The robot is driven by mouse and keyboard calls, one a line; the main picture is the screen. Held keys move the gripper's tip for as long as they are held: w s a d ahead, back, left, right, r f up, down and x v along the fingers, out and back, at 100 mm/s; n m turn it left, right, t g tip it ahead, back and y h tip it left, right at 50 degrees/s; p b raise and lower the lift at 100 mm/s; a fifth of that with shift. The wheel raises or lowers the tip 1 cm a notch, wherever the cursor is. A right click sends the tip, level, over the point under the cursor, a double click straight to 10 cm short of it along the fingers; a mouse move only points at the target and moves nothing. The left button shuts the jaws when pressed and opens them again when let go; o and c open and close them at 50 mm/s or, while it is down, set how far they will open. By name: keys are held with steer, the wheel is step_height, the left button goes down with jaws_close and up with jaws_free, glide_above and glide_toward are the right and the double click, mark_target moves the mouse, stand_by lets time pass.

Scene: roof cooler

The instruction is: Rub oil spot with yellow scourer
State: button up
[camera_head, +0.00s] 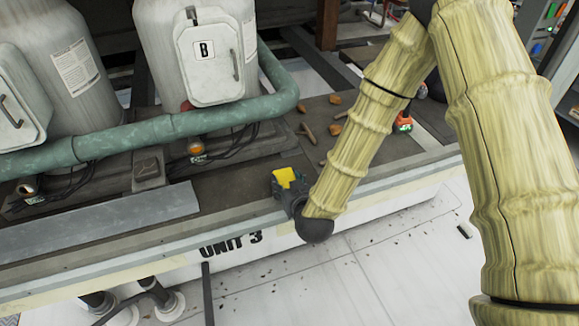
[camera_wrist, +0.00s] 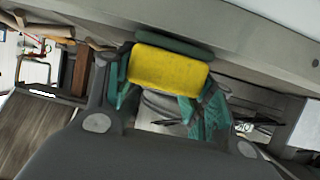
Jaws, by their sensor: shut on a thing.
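The yellow scourer (camera_wrist: 168,68) is a small rounded block between the teal fingers of my gripper (camera_wrist: 160,90) in the wrist view. A dark green strip lies along its far edge. In the head view, the scourer (camera_head: 284,177) shows as a yellow patch in my dark gripper (camera_head: 286,186), low over the front edge of the dark deck (camera_head: 240,168). I cannot tell whether the scourer touches the deck. I cannot make out the oil spot in either view.
A grey metal plate (camera_head: 100,222) lies left of my gripper. Brown pieces (camera_head: 335,130) and a red-green object (camera_head: 404,123) lie to the right.

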steer(key=r, duration=0.2)
steer(key=r+p, duration=0.1)
steer(key=shift+w+r, duration=0.2)
steer(key=shift+r, duration=0.15)
steer(key=shift+r+p, duration=1.35)
steer(key=shift+r, duration=0.7)
steer(key=shift+s+f, duration=0.1)
